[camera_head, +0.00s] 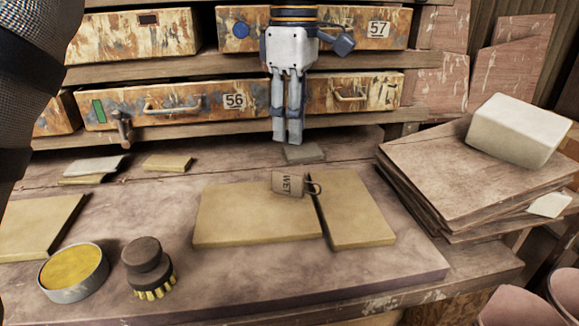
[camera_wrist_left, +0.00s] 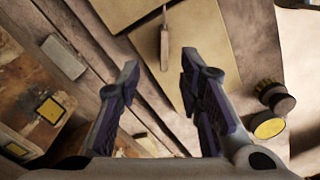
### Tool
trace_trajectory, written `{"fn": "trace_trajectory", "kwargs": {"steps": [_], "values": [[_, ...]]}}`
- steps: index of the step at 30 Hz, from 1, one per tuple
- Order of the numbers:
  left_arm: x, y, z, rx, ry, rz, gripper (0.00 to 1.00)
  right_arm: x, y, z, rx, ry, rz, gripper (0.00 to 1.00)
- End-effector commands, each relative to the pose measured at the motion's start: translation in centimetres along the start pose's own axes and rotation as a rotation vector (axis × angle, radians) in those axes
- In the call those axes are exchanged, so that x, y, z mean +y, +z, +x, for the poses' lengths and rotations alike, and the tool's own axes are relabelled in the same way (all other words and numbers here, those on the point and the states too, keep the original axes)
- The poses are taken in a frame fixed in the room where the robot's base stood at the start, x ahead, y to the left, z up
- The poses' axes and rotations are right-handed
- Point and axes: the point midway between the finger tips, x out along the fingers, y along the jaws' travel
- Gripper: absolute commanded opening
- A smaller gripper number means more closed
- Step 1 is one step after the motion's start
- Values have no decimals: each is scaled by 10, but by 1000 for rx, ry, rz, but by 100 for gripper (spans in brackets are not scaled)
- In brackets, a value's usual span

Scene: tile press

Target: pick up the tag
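The tag (camera_head: 287,184) is a small brown piece marked WET, with a dark ring at its right end. It stands at the back right of a yellow tile (camera_head: 255,215), by the gap to a second tile (camera_head: 353,212). In the left wrist view the tag (camera_wrist_left: 164,48) shows as a narrow strip, nearly edge-on. My left gripper (camera_head: 287,140) hangs fingers down, above and behind the tag in the head view, apart from it. In the left wrist view its fingers (camera_wrist_left: 160,88) are spread with nothing between them. My right gripper is not in view.
A yellow tin (camera_head: 73,270) and a dark brush (camera_head: 148,268) stand at the front left. Rusty drawers (camera_head: 240,100) line the back, with a handle (camera_head: 120,125) sticking out. Stacked boards (camera_head: 430,180) bear a pale block (camera_head: 518,130) at right.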

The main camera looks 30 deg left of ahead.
Motion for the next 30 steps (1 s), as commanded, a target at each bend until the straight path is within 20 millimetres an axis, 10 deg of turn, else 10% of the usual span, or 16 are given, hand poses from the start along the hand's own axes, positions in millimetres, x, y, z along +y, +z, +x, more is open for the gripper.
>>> {"fn": "trace_trajectory", "kwargs": {"steps": [16,25,30], "values": [[0,-3,101,0,-3,2,33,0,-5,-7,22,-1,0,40],[1,-3,111,0,1,2,33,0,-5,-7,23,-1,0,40],[1,-3,111,0,1,2,0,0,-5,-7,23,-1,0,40]]}}
